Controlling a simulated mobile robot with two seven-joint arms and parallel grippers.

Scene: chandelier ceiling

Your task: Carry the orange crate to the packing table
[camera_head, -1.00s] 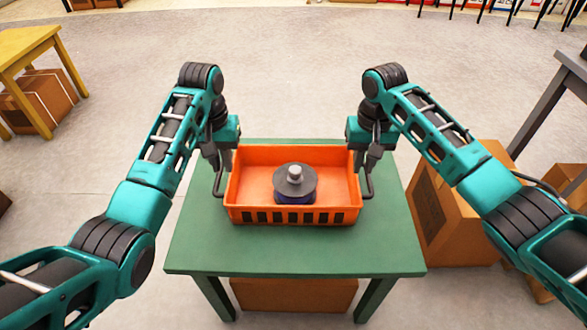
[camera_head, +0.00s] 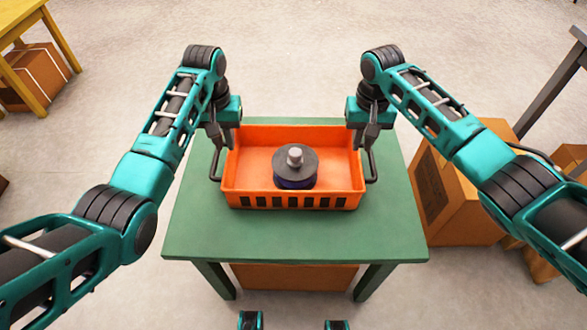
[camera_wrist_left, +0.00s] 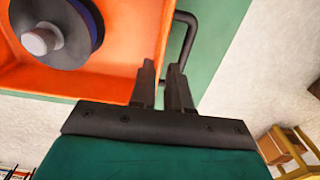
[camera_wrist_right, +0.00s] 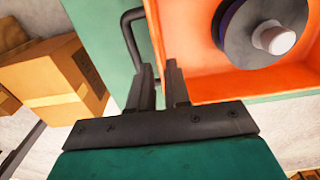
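The orange crate (camera_head: 345,201) sits upright on a green table (camera_head: 200,235), with a dark handle on each side. Inside it is a dark disc-shaped item (camera_head: 290,172) with a pale knob. My left gripper (camera_head: 222,143) is by the crate's left handle (camera_wrist_left: 191,42). Its fingers (camera_wrist_left: 161,68) show a gap between them, and one hides part of the handle. My right gripper (camera_head: 364,143) is by the right handle (camera_wrist_right: 130,38), its fingers (camera_wrist_right: 158,66) also apart. I see neither handle clearly clamped between the fingers. How near the fingertips are to the handles in height is unclear.
Cardboard boxes (camera_head: 448,205) stand on the floor right of the green table, and another (camera_head: 295,277) is beneath it. A yellow table (camera_head: 20,40) is at the far left. A dark table frame (camera_head: 545,85) stands at right. The floor behind is open.

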